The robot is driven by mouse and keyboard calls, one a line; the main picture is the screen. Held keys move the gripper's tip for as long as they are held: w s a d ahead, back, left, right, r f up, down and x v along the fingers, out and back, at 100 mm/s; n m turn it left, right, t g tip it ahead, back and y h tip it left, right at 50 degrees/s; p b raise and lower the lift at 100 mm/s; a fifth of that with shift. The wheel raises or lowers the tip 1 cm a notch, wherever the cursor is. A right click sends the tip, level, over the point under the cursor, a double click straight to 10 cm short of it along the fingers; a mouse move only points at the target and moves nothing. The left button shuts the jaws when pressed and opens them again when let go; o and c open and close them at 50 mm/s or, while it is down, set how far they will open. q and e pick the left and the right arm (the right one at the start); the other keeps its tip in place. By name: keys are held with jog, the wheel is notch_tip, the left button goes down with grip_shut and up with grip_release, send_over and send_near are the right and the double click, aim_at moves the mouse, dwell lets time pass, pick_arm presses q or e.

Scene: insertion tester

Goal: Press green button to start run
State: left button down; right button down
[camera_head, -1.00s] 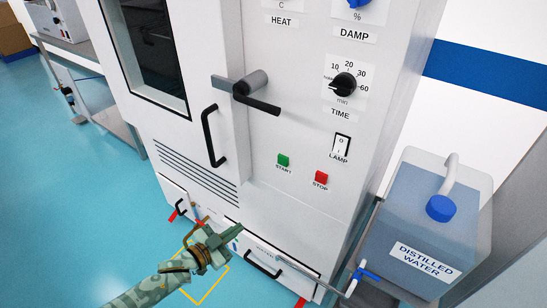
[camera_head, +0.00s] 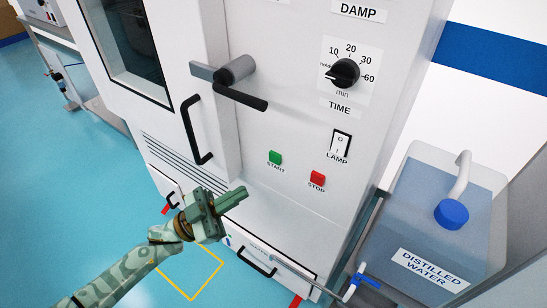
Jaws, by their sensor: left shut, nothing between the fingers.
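The green START button (camera_head: 275,158) sits on the lower part of the white cabinet's front panel, left of the red STOP button (camera_head: 317,178). Its label shows just below it. My left gripper (camera_head: 238,197) is shut and empty, with its fingers pointing up and right. In the picture its tip is below and left of the green button, apart from it. My right gripper is out of view.
The cabinet (camera_head: 310,110) has a door latch handle (camera_head: 240,98), a black door handle (camera_head: 191,130), a TIME knob (camera_head: 345,72) and a LAMP switch (camera_head: 340,144). A distilled water container (camera_head: 425,215) stands at the right. Blue floor (camera_head: 60,200) is open at the left.

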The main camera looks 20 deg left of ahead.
aim_at(274, 158)
pick_arm(q)
jog(key=w+d+b, duration=0.3)
jog(key=w, duration=0.5)
jog(key=shift+w, duration=0.1)
dwell(0.5)
dwell(0.5)
dwell(0.9)
